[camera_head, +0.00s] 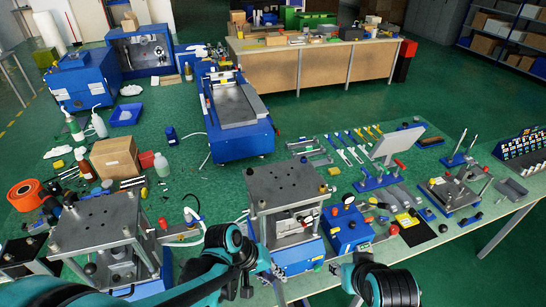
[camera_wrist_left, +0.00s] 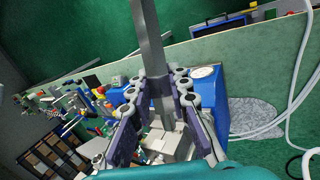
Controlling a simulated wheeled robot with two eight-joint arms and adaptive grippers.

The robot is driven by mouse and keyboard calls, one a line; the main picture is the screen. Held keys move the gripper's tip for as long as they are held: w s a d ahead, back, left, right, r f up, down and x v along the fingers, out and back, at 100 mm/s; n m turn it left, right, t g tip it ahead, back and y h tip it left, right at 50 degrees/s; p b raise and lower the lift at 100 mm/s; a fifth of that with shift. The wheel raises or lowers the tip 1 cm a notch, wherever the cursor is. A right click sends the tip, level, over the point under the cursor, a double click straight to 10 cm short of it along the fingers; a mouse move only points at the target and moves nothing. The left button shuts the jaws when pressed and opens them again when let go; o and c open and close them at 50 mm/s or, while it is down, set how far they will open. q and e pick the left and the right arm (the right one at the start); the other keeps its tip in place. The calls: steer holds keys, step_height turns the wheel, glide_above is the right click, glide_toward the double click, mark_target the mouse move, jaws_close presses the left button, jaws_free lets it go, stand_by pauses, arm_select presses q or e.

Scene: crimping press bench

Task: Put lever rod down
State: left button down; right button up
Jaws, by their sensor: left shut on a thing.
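My left gripper (camera_head: 275,272) is low in front of the middle press in the head view. In the left wrist view its dark purple finger pads (camera_wrist_left: 163,100) are on either side of a grey straight bar, the lever rod (camera_wrist_left: 147,40), and are shut on it. The rod runs from the pads up to the top edge of that view. In the head view I cannot make the rod out clearly at the gripper. My right gripper (camera_head: 338,269) is at the bench's front edge, right of the left one. It is too small to tell whether it is open.
The middle press (camera_head: 285,185) has a grey top plate on posts. Another press (camera_head: 100,222) stands to its left. A blue gauge box (camera_head: 345,228) stands close on the right, with small parts beyond it. White hoses (camera_wrist_left: 265,134) lie nearby.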

arm_select(q)
steer(key=w+a+f+m+b, duration=0.1)
steer(key=w+a+f+b, duration=0.3)
steer(key=a+f+b, duration=0.4)
steer(key=w+a+f+m+b, duration=0.1)
steer(key=w+a+f+b, duration=0.4)
steer(key=a+f, duration=0.55)
arm_select(e)
step_height(320, 180, down, 14)
steer(key=shift+o, duration=0.4)
steer(key=w+a+r+m+g+y, duration=0.1)
steer(key=w+a+r+y, duration=0.1)
steer(key=a+r, duration=0.35)
steer(key=w+a+r+m+y, duration=0.1)
steer(key=a+r, duration=0.1)
steer(key=a, duration=0.7)
steer(key=w+a+r+g+y, duration=0.1)
steer(key=w+a+r+y, duration=0.15)
steer(key=a, duration=0.45)
arm_select(q)
steer(key=w+d+r+m+g, duration=0.1)
steer(key=d+r+m, duration=0.1)
steer(key=d+r, duration=0.3)
steer(key=d+r+m+g, duration=0.2)
steer(key=d+r, duration=0.3)
steer(key=r, duration=0.8)
steer(key=shift+w+r, duration=0.2)
steer(key=shift+w, duration=0.2)
arm_select(e)
steer(key=x, duration=1.1)
